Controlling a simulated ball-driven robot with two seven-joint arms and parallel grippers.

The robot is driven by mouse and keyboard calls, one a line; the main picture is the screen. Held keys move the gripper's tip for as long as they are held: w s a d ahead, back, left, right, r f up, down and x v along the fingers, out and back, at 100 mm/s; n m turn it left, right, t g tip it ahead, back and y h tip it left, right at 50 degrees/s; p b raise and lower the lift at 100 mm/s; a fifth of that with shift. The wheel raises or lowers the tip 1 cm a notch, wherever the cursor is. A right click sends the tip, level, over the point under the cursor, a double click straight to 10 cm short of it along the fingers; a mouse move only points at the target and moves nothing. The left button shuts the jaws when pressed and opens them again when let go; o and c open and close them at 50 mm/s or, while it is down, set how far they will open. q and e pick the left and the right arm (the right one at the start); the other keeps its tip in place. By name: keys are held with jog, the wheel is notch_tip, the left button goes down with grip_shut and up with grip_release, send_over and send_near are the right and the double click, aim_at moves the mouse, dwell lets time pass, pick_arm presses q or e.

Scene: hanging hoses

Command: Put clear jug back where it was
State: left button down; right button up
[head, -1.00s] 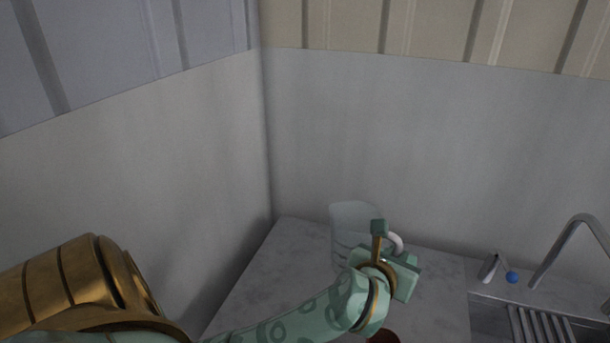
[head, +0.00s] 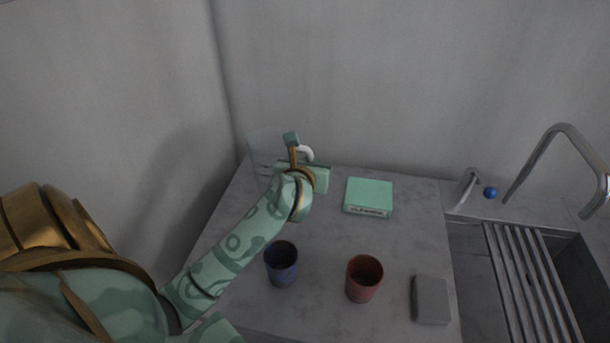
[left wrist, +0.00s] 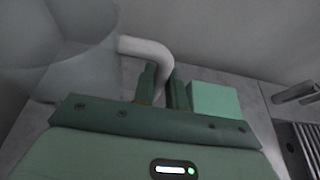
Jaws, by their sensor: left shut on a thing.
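The clear jug (head: 264,150) is at the back left corner of the counter (head: 340,240), partly hidden behind my left gripper (head: 308,160). It is see-through, with a white handle (head: 305,152) on its right side. In the left wrist view the jug (left wrist: 65,55) fills the upper left, and its white handle (left wrist: 148,52) runs down between my left fingers (left wrist: 162,88). My left gripper is shut on the handle. I cannot tell whether the jug's base touches the counter. My right gripper is not in view.
A green box (head: 368,195) lies right of the jug. A blue cup (head: 281,266), a red cup (head: 364,280) and a grey block (head: 431,300) are nearer the front. The sink with a drying rack (head: 525,280) and tap (head: 560,135) is at right. Walls close off the back and left.

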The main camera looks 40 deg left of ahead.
pick_arm(q)
jog(key=f+b, duration=0.1)
jog(key=f, duration=0.1)
jog(key=a+f, duration=0.1)
jog(key=f, duration=0.1)
jog(key=shift+s+a+f+b, duration=0.15)
jog(key=shift+a+f+b, duration=0.05)
jog(key=shift+f+b, duration=0.15)
jog(key=shift+f, duration=0.1)
